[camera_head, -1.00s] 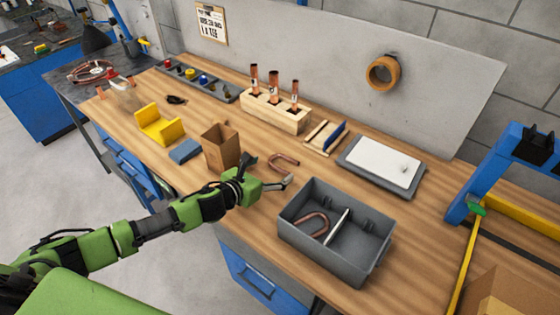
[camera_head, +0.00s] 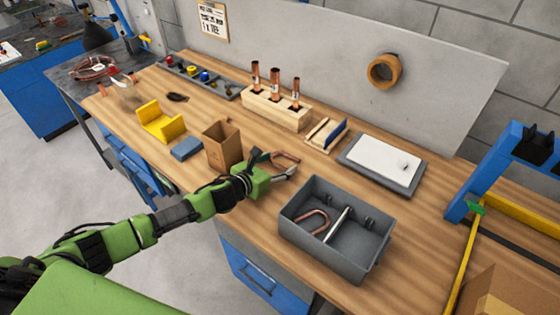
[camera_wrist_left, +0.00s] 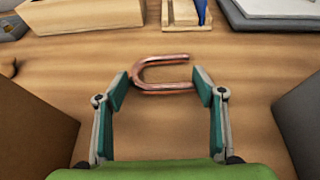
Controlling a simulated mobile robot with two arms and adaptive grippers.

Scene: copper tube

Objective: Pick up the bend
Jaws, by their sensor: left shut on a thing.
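The copper bend (camera_head: 284,157) is a U-shaped tube lying on the wooden bench, between the cardboard box and the grey bin. In the left wrist view the bend (camera_wrist_left: 162,88) lies crosswise between the fingertips, its curve to the left and its open ends to the right. My left gripper (camera_head: 282,171) reaches over the bench and is shut on the bend, one finger at the curved side and one at the open-end side; the fingers also show in the wrist view (camera_wrist_left: 160,92). My right gripper is not in view.
A grey divided bin (camera_head: 370,245) holding another copper bend (camera_head: 318,216) stands to the right. A cardboard box (camera_head: 222,148) stands close to the left. Behind are a wooden block with copper tubes (camera_head: 275,112) and a grey tray with a white top (camera_head: 382,161).

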